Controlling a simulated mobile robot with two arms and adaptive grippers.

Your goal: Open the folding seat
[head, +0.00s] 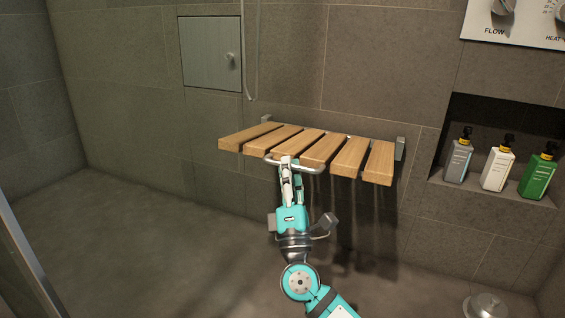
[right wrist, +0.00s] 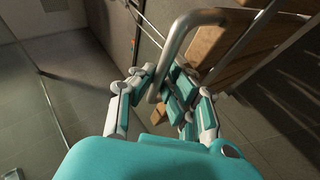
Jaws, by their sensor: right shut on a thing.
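The folding seat (head: 314,147) is a row of several wooden slats on the tiled wall, between metal brackets. It stands out from the wall, close to level, with its front edge toward me. A metal bar handle (head: 313,169) runs along its front edge. My right gripper (head: 287,162) is at the left part of this handle, shut on it. In the right wrist view the gripper's fingers (right wrist: 161,88) close around the curved handle (right wrist: 184,38), with the wooden slats (right wrist: 235,42) behind at the upper right. My left gripper is not in view.
A wall niche at right holds a grey bottle (head: 458,160), a white bottle (head: 497,168) and a green bottle (head: 538,175). A small wall cabinet (head: 205,55) is at upper left. The floor (head: 150,235) at left is clear. A round metal object (head: 486,306) is at lower right.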

